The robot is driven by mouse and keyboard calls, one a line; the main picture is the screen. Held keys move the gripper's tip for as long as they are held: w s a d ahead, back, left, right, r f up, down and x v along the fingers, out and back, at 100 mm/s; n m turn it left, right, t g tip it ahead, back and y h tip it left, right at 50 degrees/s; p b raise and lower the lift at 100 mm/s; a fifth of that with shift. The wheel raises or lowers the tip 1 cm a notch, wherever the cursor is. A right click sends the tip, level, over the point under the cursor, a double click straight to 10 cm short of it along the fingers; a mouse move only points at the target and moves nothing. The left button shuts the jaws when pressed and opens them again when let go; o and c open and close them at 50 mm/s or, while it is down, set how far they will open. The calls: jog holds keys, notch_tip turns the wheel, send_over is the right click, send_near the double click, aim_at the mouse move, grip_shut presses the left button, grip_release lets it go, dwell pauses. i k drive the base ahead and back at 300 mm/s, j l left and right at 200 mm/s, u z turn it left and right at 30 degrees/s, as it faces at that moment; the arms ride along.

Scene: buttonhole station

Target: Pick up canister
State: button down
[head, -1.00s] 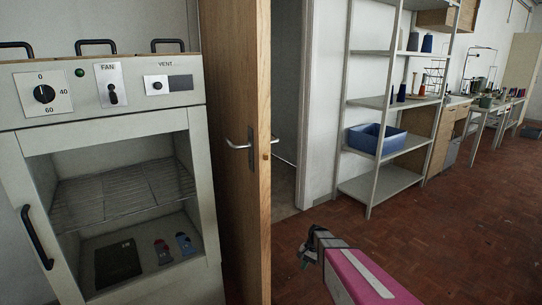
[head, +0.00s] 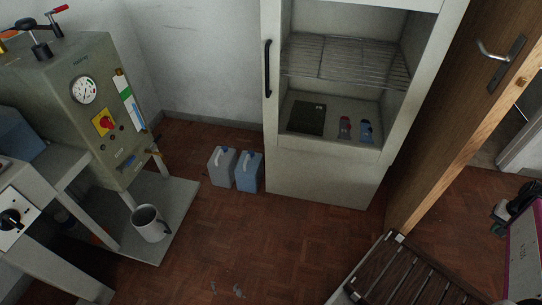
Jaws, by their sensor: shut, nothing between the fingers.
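Two canisters with handles stand upright side by side on the floor by the back wall, left of the white cabinet. One is a grey canister (head: 221,168) and the other is a blue-grey canister (head: 249,173). My gripper (head: 503,212) is at the right edge of the head view, dark and small, in front of my pink arm. It is shut and holds nothing. It is far to the right of both canisters and touches neither.
The white cabinet (head: 320,180) holds a wire rack, a dark plate and small red and blue items. A wooden door (head: 455,120) stands to its right. A grey machine (head: 75,110) and a metal jug (head: 148,226) are at left. A slatted surface (head: 400,280) lies front right. Middle floor is mostly clear.

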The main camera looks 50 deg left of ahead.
aim_at(221, 165)
jog(key=l+u, duration=0.15)
jog(key=u, duration=0.3)
jog(key=l+u, duration=0.1)
jog(key=u, duration=0.35)
jog(key=l+u, duration=0.15)
jog(key=u, duration=0.3)
jog(key=j+u, duration=0.1)
jog(key=u, duration=0.3)
jog(key=i+j+u, duration=0.1)
jog(key=u, duration=0.25)
jog(key=j+u, duration=0.1)
jog(key=u, duration=0.3)
jog(key=i, duration=0.05)
